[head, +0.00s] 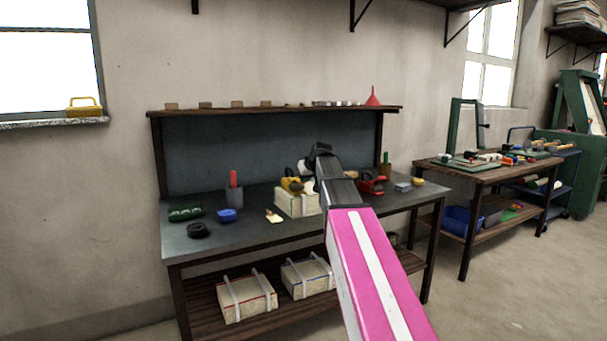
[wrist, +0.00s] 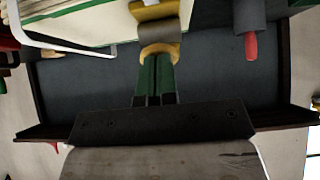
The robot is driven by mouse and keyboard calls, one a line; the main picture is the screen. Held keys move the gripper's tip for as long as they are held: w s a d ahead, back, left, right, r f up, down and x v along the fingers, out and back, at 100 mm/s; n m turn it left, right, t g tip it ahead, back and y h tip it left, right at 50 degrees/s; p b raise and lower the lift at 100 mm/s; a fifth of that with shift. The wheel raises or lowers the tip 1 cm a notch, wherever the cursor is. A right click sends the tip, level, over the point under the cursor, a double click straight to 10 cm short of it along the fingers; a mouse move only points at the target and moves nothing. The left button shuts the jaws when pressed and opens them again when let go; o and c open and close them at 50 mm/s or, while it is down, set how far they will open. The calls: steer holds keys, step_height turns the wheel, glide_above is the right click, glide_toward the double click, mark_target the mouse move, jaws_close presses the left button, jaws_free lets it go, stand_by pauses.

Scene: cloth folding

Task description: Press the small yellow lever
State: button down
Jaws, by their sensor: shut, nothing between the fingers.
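The small yellow lever piece (head: 291,185) sits on top of a cream block (head: 297,204) on the grey bench. In the wrist view yellow parts (wrist: 158,50) with a grey band between them show at the ends of my fingers. My gripper (wrist: 157,68) is shut, its two green fingers side by side with nothing between them. Its tips overlap the lower yellow part; I cannot tell whether they touch it. In the head view the dark end of my arm is beside the block, and my fingertips cannot be made out there.
A grey cup with a red handle (head: 233,180) stands left of the block; the handle also shows in the wrist view (wrist: 251,46). A blue piece (head: 227,215), a black ring (head: 199,230) and a red tool (head: 371,184) lie around. A dark back panel (head: 250,150) rises behind.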

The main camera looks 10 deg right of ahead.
steer(key=shift+s+d+f, duration=0.1)
steer(key=shift+f, duration=0.4)
steer(key=shift+r, duration=0.8)
steer(key=s+d+r, duration=0.1)
steer(key=s+r, duration=0.2)
steer(key=r, duration=0.3)
steer(key=s+r, duration=0.3)
steer(key=r, duration=0.3)
steer(key=shift+d+r, duration=0.25)
steer(key=shift+d, duration=0.15)
stand_by(0.4)
